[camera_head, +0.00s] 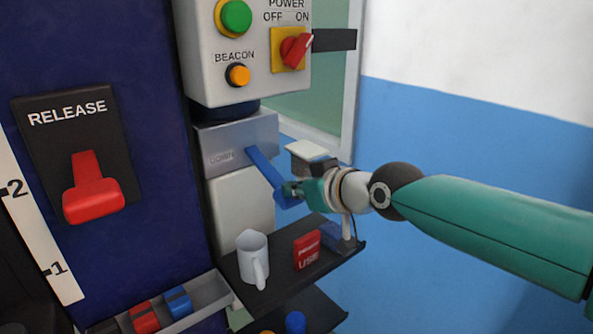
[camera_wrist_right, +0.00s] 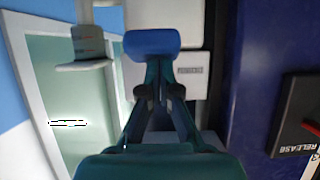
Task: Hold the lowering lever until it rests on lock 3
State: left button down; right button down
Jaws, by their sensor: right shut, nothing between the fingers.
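The lowering lever (camera_head: 265,174) is a blue bar that slopes down and to the right from a grey valve block (camera_head: 236,143); the label on the block is hard to read. My right gripper (camera_head: 289,191) is at the lever's lower end in the head view, coming from the right. In the right wrist view the fingers (camera_wrist_right: 159,68) are shut with nothing between them, and their tips are against or just in front of the lever's blue end (camera_wrist_right: 152,42). I cannot tell whether they touch. Lock 3 cannot be made out. My left gripper is out of view.
A white scale (camera_head: 37,215) shows marks 2 and 1 beside the red RELEASE handle (camera_head: 92,190). A control box (camera_head: 245,80) is above the lever. A dark shelf (camera_head: 280,275) below holds a white mug (camera_head: 252,258) and a red item (camera_head: 307,250).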

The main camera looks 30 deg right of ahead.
jog(key=shift+r, duration=0.1)
jog(key=shift+r+p, duration=0.65)
jog(key=shift+r, duration=0.05)
jog(key=s+r+p, duration=0.2)
jog(key=s+r, duration=0.7)
jog(key=shift+s+d+p, duration=0.3)
jog(key=shift+d+p, duration=0.05)
jog(key=shift+p, duration=0.05)
dwell(0.5)
